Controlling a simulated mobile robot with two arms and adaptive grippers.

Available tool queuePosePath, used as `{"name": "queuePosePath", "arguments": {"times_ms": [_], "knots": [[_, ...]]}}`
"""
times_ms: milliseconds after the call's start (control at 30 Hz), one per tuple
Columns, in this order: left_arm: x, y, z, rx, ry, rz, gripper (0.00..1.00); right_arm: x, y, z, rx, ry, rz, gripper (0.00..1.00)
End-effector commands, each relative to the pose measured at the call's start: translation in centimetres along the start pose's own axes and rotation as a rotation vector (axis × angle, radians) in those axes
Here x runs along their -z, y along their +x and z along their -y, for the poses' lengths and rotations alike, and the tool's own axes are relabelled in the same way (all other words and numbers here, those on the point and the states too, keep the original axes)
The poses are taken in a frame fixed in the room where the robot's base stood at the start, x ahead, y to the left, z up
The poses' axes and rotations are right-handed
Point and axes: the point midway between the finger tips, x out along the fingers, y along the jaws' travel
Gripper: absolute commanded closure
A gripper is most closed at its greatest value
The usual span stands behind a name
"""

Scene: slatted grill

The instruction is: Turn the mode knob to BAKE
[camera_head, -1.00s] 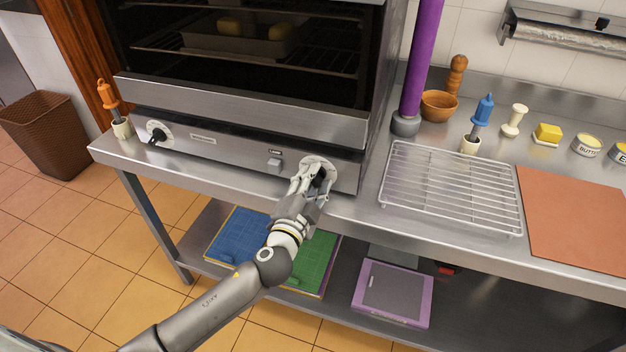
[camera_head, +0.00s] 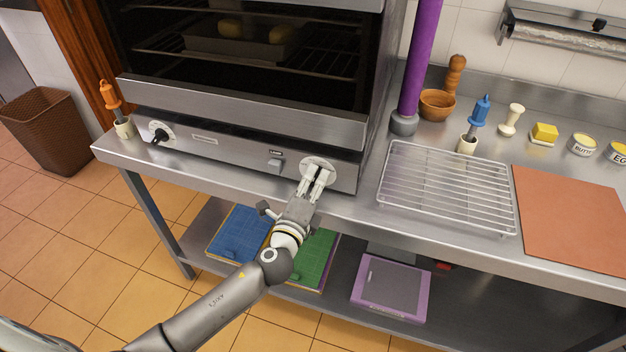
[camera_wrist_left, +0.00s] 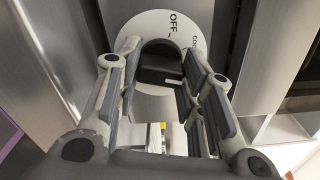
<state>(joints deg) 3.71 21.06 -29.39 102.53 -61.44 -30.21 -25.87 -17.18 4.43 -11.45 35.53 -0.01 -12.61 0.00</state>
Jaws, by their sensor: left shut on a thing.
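My left gripper (camera_head: 318,173) is at the right-hand dial (camera_head: 308,162) on the oven's front panel. In the left wrist view the gripper's fingers (camera_wrist_left: 160,62) are on either side of a black knob (camera_wrist_left: 158,58) and shut on it. The white dial plate (camera_wrist_left: 150,22) behind it reads OFF at the top, with a partly hidden label starting "COO" to its right. I cannot read BAKE anywhere. The fingers hide the knob in the head view. A second black knob (camera_head: 157,135) sits on a white dial at the panel's left end. My right gripper is not in view.
The oven (camera_head: 240,110) stands on a steel counter, with a small lever (camera_head: 275,164) left of the held knob. A wire rack (camera_head: 445,185) and a brown board (camera_head: 570,215) lie to the right. A purple post (camera_head: 418,60) rises beside the oven.

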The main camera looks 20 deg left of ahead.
Motion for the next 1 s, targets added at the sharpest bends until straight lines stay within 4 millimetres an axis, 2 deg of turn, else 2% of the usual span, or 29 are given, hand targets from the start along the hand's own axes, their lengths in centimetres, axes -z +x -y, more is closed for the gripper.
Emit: {"name": "queuePosePath", "arguments": {"times_ms": [300,767,800,967,1000], "knots": [[0.12,-0.04,-0.05,0.0,0.097,-0.003,0.88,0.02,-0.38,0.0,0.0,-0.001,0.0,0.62],[0.15,-0.05,-0.14,-0.001,0.111,-0.004,0.88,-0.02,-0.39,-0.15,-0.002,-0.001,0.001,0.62],[0.16,-0.06,-0.15,-0.001,0.111,-0.004,0.63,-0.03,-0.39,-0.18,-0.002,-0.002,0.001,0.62],[0.12,-0.05,-0.14,-0.001,0.11,-0.003,0.43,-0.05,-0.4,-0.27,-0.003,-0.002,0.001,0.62],[0.1,-0.04,-0.12,-0.001,0.11,-0.002,0.43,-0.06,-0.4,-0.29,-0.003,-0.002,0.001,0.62]]}}
